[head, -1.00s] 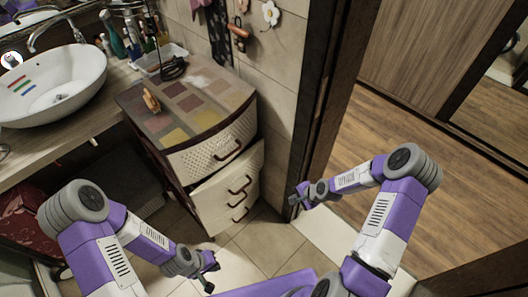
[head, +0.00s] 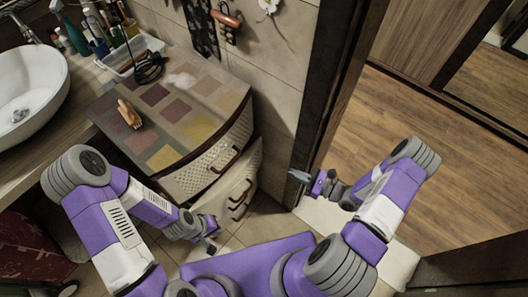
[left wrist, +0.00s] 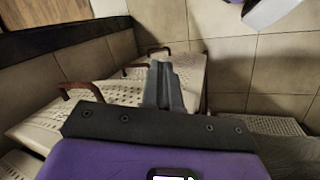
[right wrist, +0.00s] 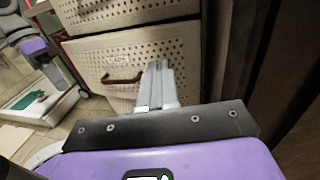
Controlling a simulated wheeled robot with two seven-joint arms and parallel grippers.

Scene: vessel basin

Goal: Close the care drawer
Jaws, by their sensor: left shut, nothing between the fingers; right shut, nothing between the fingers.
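The drawer cabinet (head: 160,120) stands left of the doorway. Below its top drawer (head: 207,168), a cream drawer (head: 247,170) juts out past the front. In the right wrist view a perforated drawer front (right wrist: 95,62) bears a small label that seems to read CARE, above a reddish-brown handle (right wrist: 122,78). My right gripper (head: 300,176) is shut and empty, to the right of the jutting drawer; its fingers (right wrist: 157,85) overlap that front in the wrist view, contact unclear. My left gripper (head: 211,245) is shut and empty, low in front of the cabinet; its fingers also show in the left wrist view (left wrist: 165,85).
A wooden hand-shaped brush (head: 129,114) and a white tray (head: 130,55) are on top of the cabinet. A sink basin (head: 30,85) is at left. A dark door frame (head: 335,90) stands close to my right gripper. Wooden floor (head: 400,110) lies beyond.

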